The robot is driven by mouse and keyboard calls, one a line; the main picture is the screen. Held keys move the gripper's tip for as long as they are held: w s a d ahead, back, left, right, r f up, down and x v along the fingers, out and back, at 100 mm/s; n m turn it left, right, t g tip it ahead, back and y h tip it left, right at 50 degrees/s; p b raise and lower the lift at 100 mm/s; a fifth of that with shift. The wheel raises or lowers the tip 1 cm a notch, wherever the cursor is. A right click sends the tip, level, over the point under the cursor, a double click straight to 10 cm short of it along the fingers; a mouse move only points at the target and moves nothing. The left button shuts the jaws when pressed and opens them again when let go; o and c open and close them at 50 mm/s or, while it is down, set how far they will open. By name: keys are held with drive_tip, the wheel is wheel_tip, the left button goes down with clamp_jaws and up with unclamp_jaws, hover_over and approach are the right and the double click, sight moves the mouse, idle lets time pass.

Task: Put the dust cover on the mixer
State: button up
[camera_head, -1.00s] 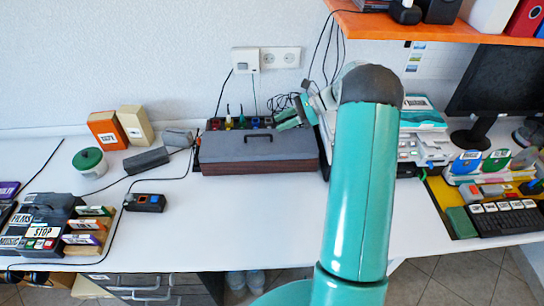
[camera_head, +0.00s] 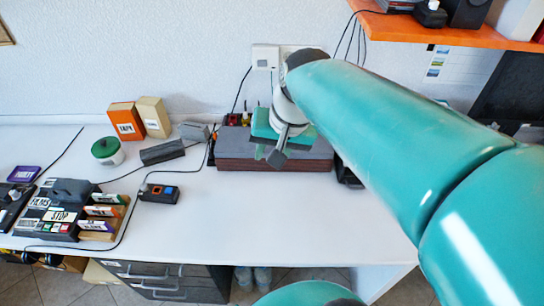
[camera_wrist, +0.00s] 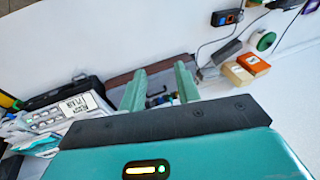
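A long dark grey cover (camera_head: 233,140) lies over a reddish-brown body (camera_head: 232,164) by the back wall; I take these for the dust cover and the mixer. The brown body also shows in the wrist view (camera_wrist: 119,82). My gripper (camera_head: 268,156) is in front of and over the right half of the cover, hiding its handle. I cannot tell whether the fingers touch the cover.
A labelled keyed device (camera_wrist: 62,110) lies near the case in the wrist view. The white desk front (camera_head: 260,215) is clear. An orange shelf (camera_head: 455,32) overhangs upper right.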

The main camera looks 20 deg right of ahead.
drive_tip(key=s+n+t+h, duration=0.1)
drive_tip(key=s+n+t, duration=0.1)
drive_tip(key=s+n, duration=0.2)
drive_tip(key=shift+s+a+f+h, duration=0.15)
drive_tip(key=shift+s+a+h, duration=0.2)
drive_tip(key=shift+s, duration=0.85)
